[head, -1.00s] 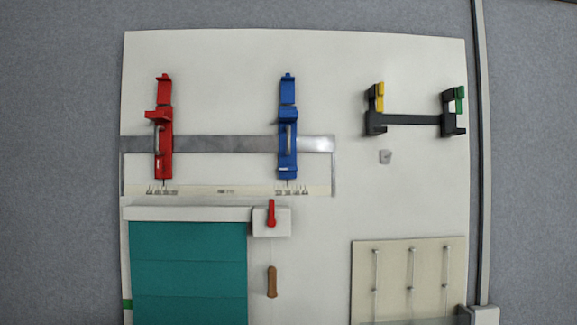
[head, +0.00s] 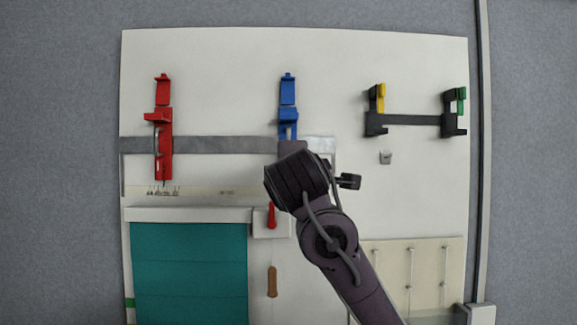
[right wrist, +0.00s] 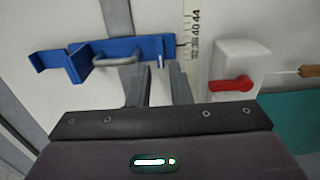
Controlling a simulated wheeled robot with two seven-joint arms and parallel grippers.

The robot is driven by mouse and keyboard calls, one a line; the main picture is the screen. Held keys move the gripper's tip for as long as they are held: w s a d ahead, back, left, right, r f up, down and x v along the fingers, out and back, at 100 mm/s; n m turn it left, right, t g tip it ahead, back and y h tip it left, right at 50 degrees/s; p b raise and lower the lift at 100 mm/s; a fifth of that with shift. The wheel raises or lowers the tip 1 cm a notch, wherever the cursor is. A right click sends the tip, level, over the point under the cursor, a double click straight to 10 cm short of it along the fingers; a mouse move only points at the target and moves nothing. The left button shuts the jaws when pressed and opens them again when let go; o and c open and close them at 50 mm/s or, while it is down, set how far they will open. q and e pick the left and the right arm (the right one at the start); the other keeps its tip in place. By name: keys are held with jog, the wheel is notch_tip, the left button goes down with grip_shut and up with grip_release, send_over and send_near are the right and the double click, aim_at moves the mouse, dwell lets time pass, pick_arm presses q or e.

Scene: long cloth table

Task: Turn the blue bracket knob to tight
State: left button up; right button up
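The blue bracket (head: 288,90) is mounted on the white board; my right arm hides its lower part in the head view. In the right wrist view the blue bracket (right wrist: 135,48) lies sideways, with a grey loop handle (right wrist: 118,57). A small pale pin (right wrist: 161,61), possibly the knob, stands near its scale end. My right gripper (right wrist: 158,78) is open and empty, its two fingers pointing at the bracket's end with the pin in line with their gap. I cannot tell whether they touch anything. No tight mark is readable. My left gripper is not in view.
A red bracket (head: 164,140) sits on the same grey rail (head: 220,144) to the left. A red lever on a white box (right wrist: 228,60) is close to the right of my fingers. Black holders (head: 376,112) and a teal panel (head: 190,270) are farther away.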

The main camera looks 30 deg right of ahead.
jog(key=p+x, duration=0.2)
jog(key=x, duration=0.3)
jog(key=shift+w, duration=0.1)
grip_shut()
